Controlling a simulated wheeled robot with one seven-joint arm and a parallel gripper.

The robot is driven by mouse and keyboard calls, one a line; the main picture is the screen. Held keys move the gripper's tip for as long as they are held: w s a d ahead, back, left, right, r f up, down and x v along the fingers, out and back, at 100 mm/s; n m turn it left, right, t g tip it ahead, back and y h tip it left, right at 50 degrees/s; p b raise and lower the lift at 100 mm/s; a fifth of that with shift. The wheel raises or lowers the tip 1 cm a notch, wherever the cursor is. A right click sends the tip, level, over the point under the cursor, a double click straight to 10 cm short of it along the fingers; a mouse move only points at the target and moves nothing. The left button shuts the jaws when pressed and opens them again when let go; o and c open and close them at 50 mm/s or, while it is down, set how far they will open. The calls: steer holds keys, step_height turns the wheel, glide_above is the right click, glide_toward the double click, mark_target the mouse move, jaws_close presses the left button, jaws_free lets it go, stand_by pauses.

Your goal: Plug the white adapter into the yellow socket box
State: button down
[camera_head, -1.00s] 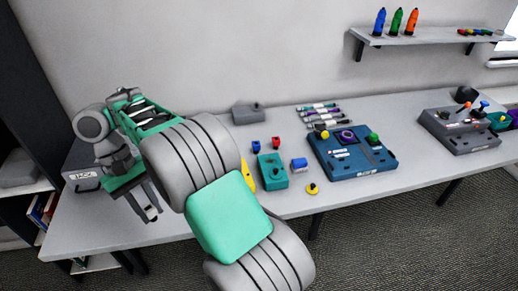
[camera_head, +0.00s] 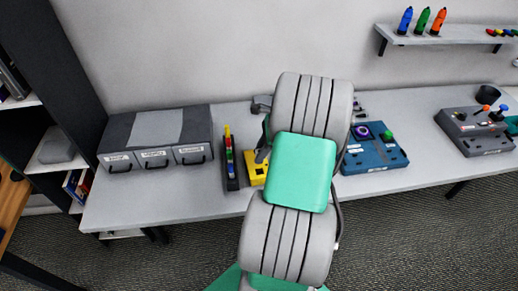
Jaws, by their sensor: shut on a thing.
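The yellow socket box (camera_head: 256,178) sits on the table left of my arm. Its right part is hidden behind my arm. Only a small grey part of my gripper (camera_head: 262,155) shows, at the upper edge of the yellow box. The rest is behind my large grey and green arm links. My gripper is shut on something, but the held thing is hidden. I cannot make out the white adapter in this view. I cannot tell whether the gripper or its load touches the box.
A dark rack of coloured pieces (camera_head: 230,165) stands just left of the yellow box. A grey drawer unit (camera_head: 157,135) is farther left. A blue panel (camera_head: 375,150) lies right of my arm, and a grey control box (camera_head: 470,132) beyond it. The table's front strip at left is clear.

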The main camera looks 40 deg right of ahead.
steer(key=b, duration=0.5)
glide_above(256, 173)
steer(key=d, duration=0.1)
steer(key=shift+s+d+f, duration=0.1)
steer(key=shift+f, duration=1.05)
steer(key=shift+s+d+f, duration=0.1)
steer(key=shift+f, duration=1.4)
steer(key=shift+r+p, duration=0.1)
steer(key=shift+p, duration=0.95)
steer(key=shift+a+f, duration=0.1)
steer(key=shift+f, duration=1.05)
steer(key=c, duration=1.3)
jaws_free()
steer(key=o, duration=0.6)
steer(key=shift+s+a+f, duration=0.1)
steer(key=shift+f, duration=0.05)
